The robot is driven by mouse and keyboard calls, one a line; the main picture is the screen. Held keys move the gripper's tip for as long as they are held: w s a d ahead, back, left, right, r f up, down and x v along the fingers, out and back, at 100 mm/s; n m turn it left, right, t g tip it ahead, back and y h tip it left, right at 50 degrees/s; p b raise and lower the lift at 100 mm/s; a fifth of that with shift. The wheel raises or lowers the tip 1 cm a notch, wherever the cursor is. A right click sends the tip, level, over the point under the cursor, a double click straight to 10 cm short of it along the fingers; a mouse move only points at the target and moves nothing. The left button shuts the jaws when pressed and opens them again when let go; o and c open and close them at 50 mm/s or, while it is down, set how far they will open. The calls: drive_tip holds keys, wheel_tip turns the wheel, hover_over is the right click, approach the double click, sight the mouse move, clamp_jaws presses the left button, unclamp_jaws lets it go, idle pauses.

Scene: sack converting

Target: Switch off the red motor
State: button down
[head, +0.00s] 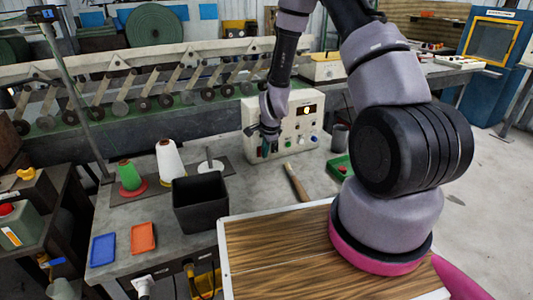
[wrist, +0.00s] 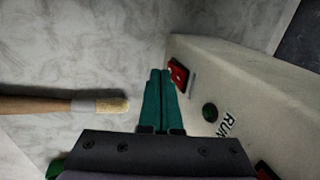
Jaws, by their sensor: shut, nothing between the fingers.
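The cream control box (head: 312,128) stands at the back of the grey bench, with a lit display, knobs and coloured buttons on its front. My gripper (head: 266,152) is in front of the left part of this panel, pointing down, and hides some of it. In the wrist view my teal fingers (wrist: 160,75) are shut together and empty. Their tips are beside a red switch (wrist: 178,75) on the panel; whether they touch it I cannot tell. A dark green button (wrist: 210,112) sits beside a RUN label (wrist: 228,124). No motor itself is recognisable.
A wooden-handled brush (head: 296,183) lies on the bench before the box; its bristles (wrist: 112,106) show left of my fingers. A black bin (head: 201,202), a white cone (head: 170,160) and a green cone (head: 129,175) stand left. A green tray (head: 340,167) lies right.

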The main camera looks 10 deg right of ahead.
drive_tip(key=shift+w+f, duration=0.15)
idle(0.3)
drive_tip(key=shift+r, duration=0.2)
drive_tip(key=shift+r, duration=0.7)
